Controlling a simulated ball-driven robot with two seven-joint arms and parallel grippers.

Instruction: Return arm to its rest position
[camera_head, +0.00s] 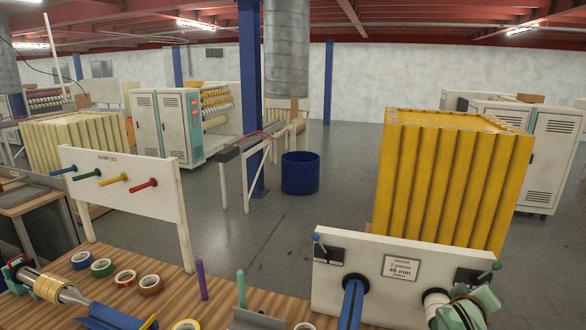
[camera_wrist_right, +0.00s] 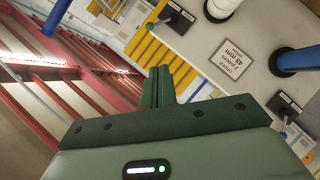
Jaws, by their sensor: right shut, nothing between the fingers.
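My right gripper (camera_head: 466,309) is at the lower right of the head view, in front of the white machine panel (camera_head: 350,265). Its fingers (camera_wrist_right: 158,88) are together and empty in the right wrist view. From the panel stick out a blue shaft (camera_head: 351,302) and, beside my right gripper, a white roller (camera_head: 433,300); both also show in the wrist view, the blue shaft (camera_wrist_right: 298,60) at right and the white roller (camera_wrist_right: 220,10) at top. My right gripper partly hides the roller. My left gripper is not in view.
Tape rolls (camera_head: 126,278) lie on the wooden table (camera_head: 225,290), near a purple peg (camera_head: 201,280) and a green peg (camera_head: 241,288). A samples board (camera_head: 125,195) stands at left. Yellow rolls (camera_head: 450,180) are stacked behind the panel. A blue bin (camera_head: 300,175) stands on open floor.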

